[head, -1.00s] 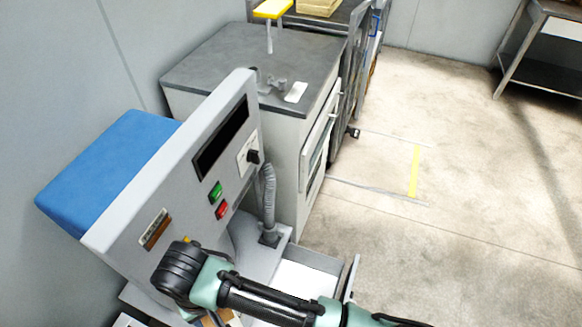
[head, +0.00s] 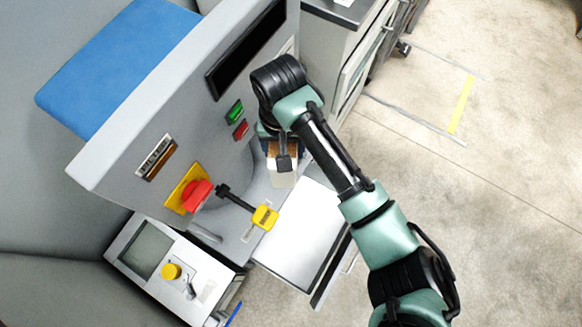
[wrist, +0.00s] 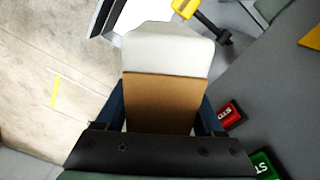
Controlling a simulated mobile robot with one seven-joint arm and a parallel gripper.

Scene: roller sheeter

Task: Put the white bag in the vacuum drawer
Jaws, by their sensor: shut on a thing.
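My gripper (head: 282,158) is shut on the white bag (head: 284,178), in front of the machine's panel. In the wrist view, the bag (wrist: 168,50) shows a white part beyond a brown part, between the two fingers of my gripper (wrist: 162,108). The vacuum drawer (head: 306,238) is pulled out, with a pale, empty-looking inside. In the head view the bag appears just above and left of the drawer's far end; its exact height over the drawer cannot be told. Part of the drawer (wrist: 103,20) shows at the top of the wrist view.
A yellow-handled lever (head: 263,216) sticks out left of the drawer, near a red emergency knob (head: 198,194). Green (head: 235,111) and red (head: 241,130) buttons sit close to my wrist. A control box (head: 165,262) stands lower left. Floor at right is open.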

